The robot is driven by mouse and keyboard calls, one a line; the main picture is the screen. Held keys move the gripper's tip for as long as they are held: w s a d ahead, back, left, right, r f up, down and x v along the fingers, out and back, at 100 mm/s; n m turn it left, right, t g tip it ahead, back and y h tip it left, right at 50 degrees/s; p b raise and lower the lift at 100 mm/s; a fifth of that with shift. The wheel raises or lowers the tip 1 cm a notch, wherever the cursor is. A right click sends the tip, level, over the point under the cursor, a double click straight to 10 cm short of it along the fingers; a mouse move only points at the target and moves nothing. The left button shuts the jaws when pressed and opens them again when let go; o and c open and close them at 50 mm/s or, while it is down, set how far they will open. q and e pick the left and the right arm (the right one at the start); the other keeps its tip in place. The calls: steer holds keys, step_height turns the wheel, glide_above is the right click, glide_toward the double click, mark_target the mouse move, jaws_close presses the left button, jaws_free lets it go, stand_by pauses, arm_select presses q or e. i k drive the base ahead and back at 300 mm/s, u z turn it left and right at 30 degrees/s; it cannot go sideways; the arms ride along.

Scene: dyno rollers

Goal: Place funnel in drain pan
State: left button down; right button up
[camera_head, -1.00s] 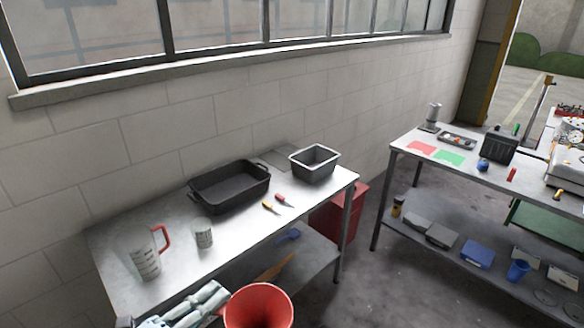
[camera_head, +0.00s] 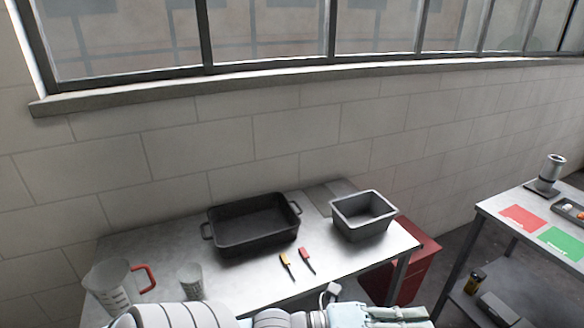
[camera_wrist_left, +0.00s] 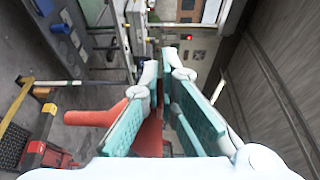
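The drain pan is the wide black pan with two handles (camera_head: 254,240), standing empty on the metal table against the wall. My left gripper (camera_head: 410,316) is at the bottom edge of the head view, in front of the table and right of the pan. In the left wrist view, the red funnel (camera_wrist_left: 149,136) shows between and behind the teal fingers (camera_wrist_left: 166,90), which appear closed on its wall. A red spout-like part sticks out to the left. The fingers hide much of the funnel, and it is out of the head view. My right gripper is not in view.
A grey bin (camera_head: 362,215) stands right of the pan. A yellow-handled tool (camera_head: 287,264) and a red one (camera_head: 306,260) lie in front. A measuring jug (camera_head: 112,285) and a clear cup (camera_head: 191,281) stand at left. A red cabinet (camera_head: 418,262) is beside the table.

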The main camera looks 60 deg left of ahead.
mark_target(262, 228)
steer(key=u, duration=0.25)
steer(key=i, duration=1.05)
steer(key=u, duration=1.3)
steer(key=i, duration=0.6)
steer(key=u, duration=0.55)
